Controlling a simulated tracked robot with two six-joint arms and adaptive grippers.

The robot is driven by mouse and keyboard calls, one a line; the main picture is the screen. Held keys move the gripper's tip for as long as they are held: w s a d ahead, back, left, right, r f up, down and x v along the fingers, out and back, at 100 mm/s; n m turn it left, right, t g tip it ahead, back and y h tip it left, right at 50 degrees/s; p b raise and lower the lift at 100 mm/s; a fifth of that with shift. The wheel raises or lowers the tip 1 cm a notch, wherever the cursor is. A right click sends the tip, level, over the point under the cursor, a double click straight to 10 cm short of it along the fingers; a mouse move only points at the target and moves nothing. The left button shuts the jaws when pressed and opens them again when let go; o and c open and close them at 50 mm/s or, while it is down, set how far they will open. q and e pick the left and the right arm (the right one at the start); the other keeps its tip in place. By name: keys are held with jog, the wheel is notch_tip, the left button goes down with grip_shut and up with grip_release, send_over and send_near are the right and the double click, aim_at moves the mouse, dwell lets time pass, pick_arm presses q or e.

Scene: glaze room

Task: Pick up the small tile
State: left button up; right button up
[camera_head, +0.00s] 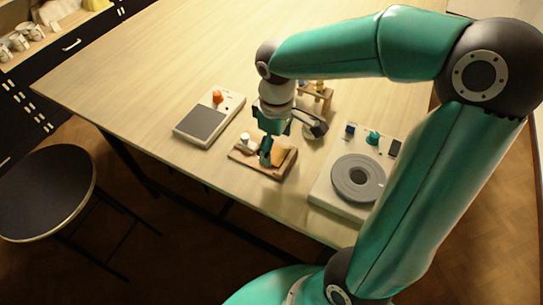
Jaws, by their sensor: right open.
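A small tan-orange piece, seemingly the small tile (280,156), lies on a brown wooden tray (250,162) near the table's front edge. My right gripper (287,140) points down over the tray, with its jaws apart and nothing seen between them. One teal finger comes down in front of the tray's middle, just left of the tile, and hides part of that area. I cannot tell whether the finger touches the tile or the tray. A small white object (245,139) stands at the tray's left end. My left gripper is out of view.
A scale-like device with a dark plate (201,122) and an orange piece lies left of the tray. A white unit with a grey round disc (358,178) stands to the right. A small wooden rack (318,97) is behind the gripper. The table's far left is clear.

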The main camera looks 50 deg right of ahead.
aim_at(274, 155)
jog(key=shift+w+f, duration=0.15)
jog(key=shift+f, duration=1.4)
jog(key=shift+c, duration=0.3)
jog(key=c, duration=1.2)
